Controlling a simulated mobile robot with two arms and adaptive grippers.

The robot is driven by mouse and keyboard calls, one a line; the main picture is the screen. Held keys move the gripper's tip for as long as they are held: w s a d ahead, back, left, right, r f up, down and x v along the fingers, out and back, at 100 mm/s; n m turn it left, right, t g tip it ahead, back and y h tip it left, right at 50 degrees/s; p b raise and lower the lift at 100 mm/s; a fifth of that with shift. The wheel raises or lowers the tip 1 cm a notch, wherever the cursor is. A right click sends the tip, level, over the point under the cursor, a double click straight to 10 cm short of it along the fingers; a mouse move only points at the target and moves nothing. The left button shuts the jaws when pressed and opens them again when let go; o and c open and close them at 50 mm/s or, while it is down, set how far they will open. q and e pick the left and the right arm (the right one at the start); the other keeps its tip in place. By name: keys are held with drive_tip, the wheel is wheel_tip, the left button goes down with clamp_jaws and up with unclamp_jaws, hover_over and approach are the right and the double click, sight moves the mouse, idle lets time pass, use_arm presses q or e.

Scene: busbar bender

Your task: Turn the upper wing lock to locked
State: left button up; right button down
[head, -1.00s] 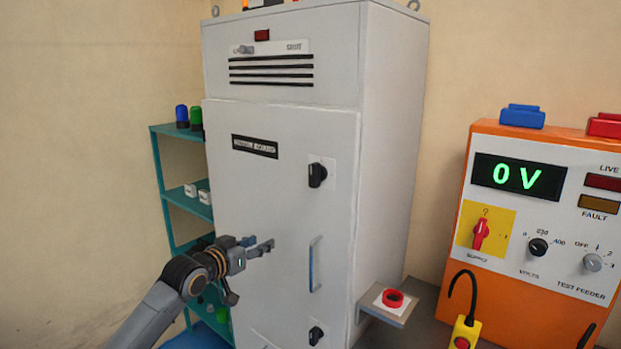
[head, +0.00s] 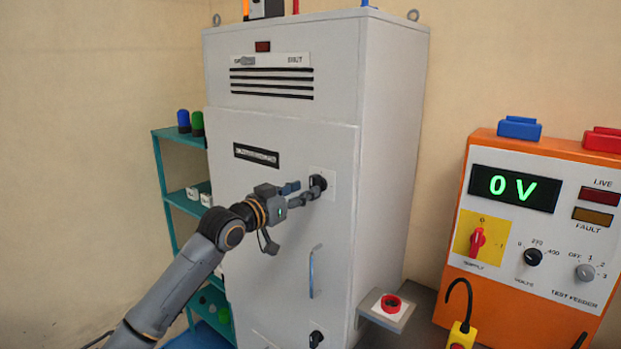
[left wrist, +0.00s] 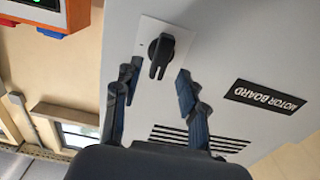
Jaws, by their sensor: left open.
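The upper wing lock (head: 319,182) is a black knob on a pale plate on the grey cabinet door (head: 235,200). It also shows in the left wrist view (left wrist: 160,54), with its wing pointing down in that picture. My left gripper (head: 306,190) is at the upper lock in the head view, its fingers partly covering the knob. In the left wrist view the open fingers (left wrist: 150,85) lie on either side of the wing's lower end, apart from it. Whether they touch the door is unclear. My right gripper is not in view.
A lower wing lock (head: 316,339) and a vertical handle (head: 312,271) are on the same door. A red button (head: 391,302) sits on a shelf at right, beside an orange test feeder (head: 462,190) reading 0 V. A teal rack (head: 165,190) stands at left.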

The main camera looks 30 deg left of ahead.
sight(312, 186)
use_arm(q)
drive_tip(key=shift+w+d+p, duration=0.15)
drive_tip(key=shift+w+p, duration=0.35)
drive_tip(key=shift+w, duration=1.35)
clamp_jaws()
